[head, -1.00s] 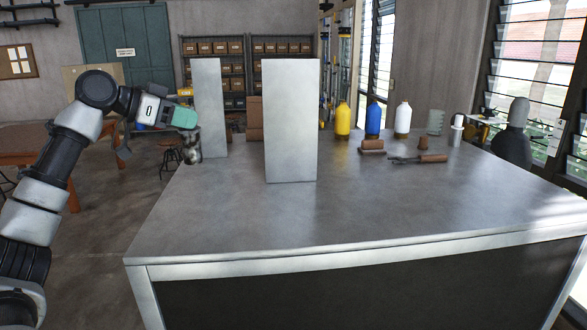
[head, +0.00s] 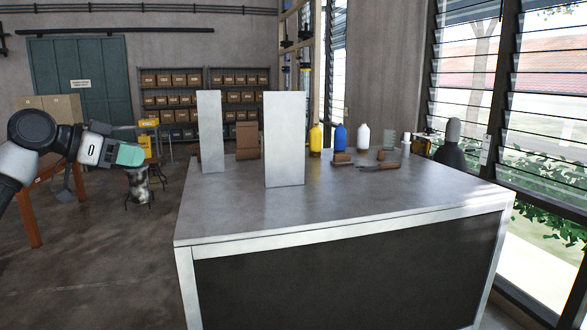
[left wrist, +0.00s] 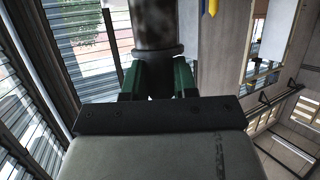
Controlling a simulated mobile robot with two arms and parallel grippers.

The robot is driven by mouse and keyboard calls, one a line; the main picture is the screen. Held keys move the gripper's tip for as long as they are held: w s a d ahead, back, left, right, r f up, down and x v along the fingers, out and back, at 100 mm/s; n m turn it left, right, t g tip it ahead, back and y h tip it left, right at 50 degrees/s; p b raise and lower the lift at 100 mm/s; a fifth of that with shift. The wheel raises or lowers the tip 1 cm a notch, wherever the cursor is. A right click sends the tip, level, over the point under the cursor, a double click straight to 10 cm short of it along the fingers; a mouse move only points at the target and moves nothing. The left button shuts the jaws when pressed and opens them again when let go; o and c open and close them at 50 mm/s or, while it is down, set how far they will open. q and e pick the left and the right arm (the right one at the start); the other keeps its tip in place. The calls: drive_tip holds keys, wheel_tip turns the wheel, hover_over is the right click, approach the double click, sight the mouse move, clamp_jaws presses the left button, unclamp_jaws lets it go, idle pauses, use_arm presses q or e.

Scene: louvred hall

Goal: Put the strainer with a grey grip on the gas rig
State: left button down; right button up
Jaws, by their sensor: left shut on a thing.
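My left gripper (head: 130,155) is at the left of the head view, left of the bench and clear of it. Its green fingers are shut on a dark, mottled grey cylindrical part (head: 138,186), which hangs below them. In the left wrist view the part (left wrist: 155,22) has a flange just beyond the fingertips (left wrist: 159,80). I cannot tell from its visible end whether it is the strainer with a grey grip. I cannot make out the gas rig for certain. My right gripper is not in view.
A grey bench (head: 330,215) bears two upright pale panels (head: 285,140) (head: 210,132). Yellow (head: 315,139), blue (head: 340,138) and white bottles (head: 363,137) stand at its back, near brown-handled tools (head: 380,166). Open floor (head: 110,250) lies left of the bench.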

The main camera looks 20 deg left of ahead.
sight(144, 169)
use_arm(q)
drive_tip(key=shift+w+d+f, duration=0.15)
drive_tip(key=shift+w+f, duration=0.2)
drive_tip(key=shift+f+x, duration=0.25)
drive_tip(key=shift+x, duration=0.95)
drive_tip(key=shift+s+d, duration=0.1)
drive_tip(key=shift+s, duration=0.2)
drive_tip(key=shift+s+d+f, duration=0.15)
drive_tip(key=shift+s+d, duration=0.1)
drive_tip(key=shift+s, duration=0.05)
drive_tip(key=s+d+f+n+t+y, duration=0.1)
drive_tip(key=d+f+n+y, duration=0.3)
drive_tip(key=d+f, duration=2.8)
drive_tip(key=shift+s+d+n+y, duration=0.4)
drive_tip(key=shift+s+d+y, duration=0.35)
drive_tip(key=shift+d, duration=0.4)
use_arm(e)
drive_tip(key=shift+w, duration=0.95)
use_arm(q)
drive_tip(key=shift+f, duration=0.15)
